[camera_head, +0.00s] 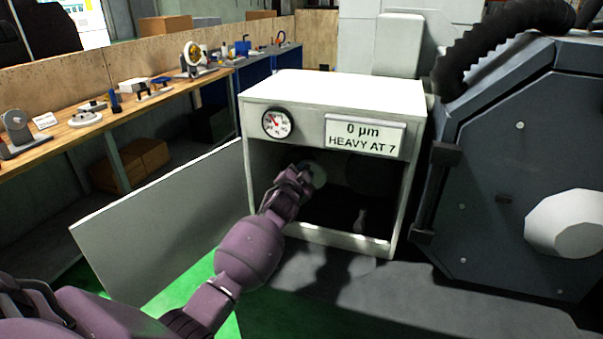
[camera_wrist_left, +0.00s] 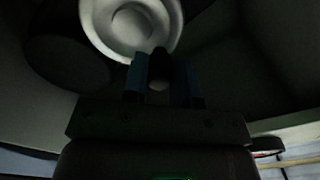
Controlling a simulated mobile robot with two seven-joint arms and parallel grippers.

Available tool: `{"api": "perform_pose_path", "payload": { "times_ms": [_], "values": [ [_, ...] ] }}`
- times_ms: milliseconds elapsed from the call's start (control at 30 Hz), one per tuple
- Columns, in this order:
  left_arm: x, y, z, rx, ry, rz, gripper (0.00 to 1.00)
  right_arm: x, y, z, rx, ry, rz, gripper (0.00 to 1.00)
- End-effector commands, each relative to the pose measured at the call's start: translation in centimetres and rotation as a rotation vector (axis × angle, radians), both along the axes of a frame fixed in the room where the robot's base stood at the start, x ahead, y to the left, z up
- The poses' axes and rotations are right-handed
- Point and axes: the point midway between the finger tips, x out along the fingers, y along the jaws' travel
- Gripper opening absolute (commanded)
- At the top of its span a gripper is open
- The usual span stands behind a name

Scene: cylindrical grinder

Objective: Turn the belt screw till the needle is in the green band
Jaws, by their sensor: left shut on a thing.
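A round white-faced gauge (camera_head: 276,122) sits at the upper left of the cabinet front in the head view. Its needle seems to point to the upper left; the coloured band is too small to make out. My left gripper (camera_head: 298,178) reaches inside the open cabinet, its tips partly hidden in shadow. In the left wrist view my left gripper (camera_wrist_left: 160,76) is shut on a dark, narrow piece, apparently the belt screw (camera_wrist_left: 159,66). A pale round pulley (camera_wrist_left: 132,27) is just beyond the fingers and also shows in the head view (camera_head: 318,174). My right gripper is not in view.
The white cabinet (camera_head: 335,90) carries a sign (camera_head: 364,134) reading "0 µm HEAVY AT 7". Its door (camera_head: 165,225) stands open at left. A dark machine housing (camera_head: 500,190) is close at right. A workbench (camera_head: 110,120) with tools runs behind at left.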

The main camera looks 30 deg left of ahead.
Motion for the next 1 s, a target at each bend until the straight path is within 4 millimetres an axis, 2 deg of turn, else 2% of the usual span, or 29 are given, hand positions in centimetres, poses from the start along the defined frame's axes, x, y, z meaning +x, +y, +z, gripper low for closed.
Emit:
{"api": "perform_pose_path", "payload": {
  "times_ms": [433, 467, 600, 1000],
  "values": [
    [0.02, -0.11, 0.01, 0.009, 0.001, -0.002, 0.03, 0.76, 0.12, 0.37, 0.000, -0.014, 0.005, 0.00],
    [0.02, -0.11, 0.01, 0.009, 0.001, -0.002, 0.31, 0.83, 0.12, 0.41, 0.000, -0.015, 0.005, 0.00],
    [0.02, -0.08, 0.02, 0.009, 0.001, -0.001, 0.52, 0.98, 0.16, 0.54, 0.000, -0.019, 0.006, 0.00],
    [-0.60, -0.17, -0.07, 0.009, 0.002, 0.000, 0.52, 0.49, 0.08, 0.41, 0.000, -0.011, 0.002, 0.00]
  ]
}}
